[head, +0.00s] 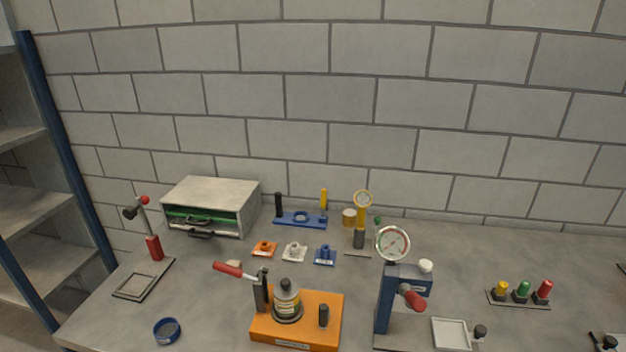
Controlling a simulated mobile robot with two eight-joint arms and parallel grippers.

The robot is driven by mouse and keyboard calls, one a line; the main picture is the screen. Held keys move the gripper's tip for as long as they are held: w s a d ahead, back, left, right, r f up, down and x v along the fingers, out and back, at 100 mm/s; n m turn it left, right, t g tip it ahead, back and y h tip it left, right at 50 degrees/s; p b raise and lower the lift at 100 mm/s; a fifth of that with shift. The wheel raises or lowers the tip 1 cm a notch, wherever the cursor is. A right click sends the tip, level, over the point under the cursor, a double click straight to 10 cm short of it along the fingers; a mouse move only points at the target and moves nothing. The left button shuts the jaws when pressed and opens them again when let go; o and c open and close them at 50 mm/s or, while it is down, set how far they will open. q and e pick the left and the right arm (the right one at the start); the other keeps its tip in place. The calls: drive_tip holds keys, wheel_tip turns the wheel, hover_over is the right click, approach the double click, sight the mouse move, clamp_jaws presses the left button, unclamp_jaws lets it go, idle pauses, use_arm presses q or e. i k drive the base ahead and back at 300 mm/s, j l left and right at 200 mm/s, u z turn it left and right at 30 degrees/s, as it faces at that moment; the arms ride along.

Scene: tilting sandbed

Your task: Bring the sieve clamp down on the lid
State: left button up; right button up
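The sieve clamp stands on an orange base (264,329) at the front middle of the bench. Its lever with a red handle (229,268) points out to the left and slightly up from a dark post (261,291). A small sieve stack (290,307) with a pale yellowish band sits on the base, right of the post. A dark grey lid (286,287) with a knob is on top of the stack. The lever lies away from the lid, not over it. A short black post (324,316) stands at the right of the base. Neither gripper is in view.
A blue press with a dial gauge (393,243) stands close on the right. A blue ring (167,330) lies front left, near a red-based stand (154,248). A grey cabinet (212,190), small coloured blocks (294,251) and a blue fixture (300,219) are behind.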

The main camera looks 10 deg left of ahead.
sight(218, 266)
drive_tip(key=j, duration=2.15)
drive_tip(key=i+l, duration=0.1)
drive_tip(key=l, duration=0.25)
drive_tip(key=i+l, duration=0.1)
drive_tip(key=l, duration=0.25)
drive_tip(key=z, duration=0.05)
